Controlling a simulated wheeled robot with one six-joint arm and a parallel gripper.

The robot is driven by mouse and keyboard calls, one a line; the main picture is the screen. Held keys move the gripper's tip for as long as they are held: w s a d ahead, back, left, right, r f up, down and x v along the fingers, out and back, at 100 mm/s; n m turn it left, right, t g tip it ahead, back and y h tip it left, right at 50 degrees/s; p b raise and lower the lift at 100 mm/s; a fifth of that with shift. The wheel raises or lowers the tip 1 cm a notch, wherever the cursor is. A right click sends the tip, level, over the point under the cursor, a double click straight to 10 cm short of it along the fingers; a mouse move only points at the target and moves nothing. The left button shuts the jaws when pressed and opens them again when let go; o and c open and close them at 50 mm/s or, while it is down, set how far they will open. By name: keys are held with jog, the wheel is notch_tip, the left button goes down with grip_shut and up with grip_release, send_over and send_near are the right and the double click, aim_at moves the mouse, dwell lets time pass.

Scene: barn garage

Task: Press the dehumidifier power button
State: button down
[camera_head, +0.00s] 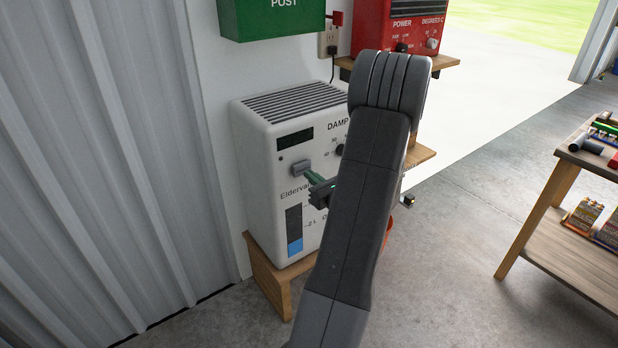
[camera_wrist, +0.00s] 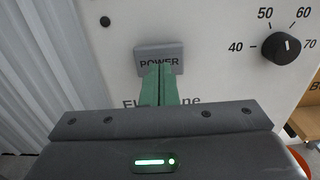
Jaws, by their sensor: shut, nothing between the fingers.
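The white dehumidifier (camera_head: 262,160) stands on a low wooden stand against the wall. Its grey power button (camera_wrist: 160,52), marked POWER, is on the front panel; in the head view the button (camera_head: 301,167) shows left of the dial. My gripper (camera_wrist: 160,70) is shut, its green fingers together and empty. In the wrist view the fingertips overlap the lower middle of the button. In the head view the gripper (camera_head: 308,174) reaches the button from the lower right. Whether the tips touch it or stop just short, I cannot tell. My arm hides the right part of the front.
A black dial (camera_wrist: 282,48) sits right of the button. A green box (camera_head: 270,18) hangs above, with a wall outlet (camera_head: 328,42) beside it. A red heater-like unit (camera_head: 385,25) stands on a shelf. A wooden workbench (camera_head: 575,265) is at the right; the floor between is clear.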

jog(key=v, duration=1.1)
jog(key=shift+p, duration=0.45)
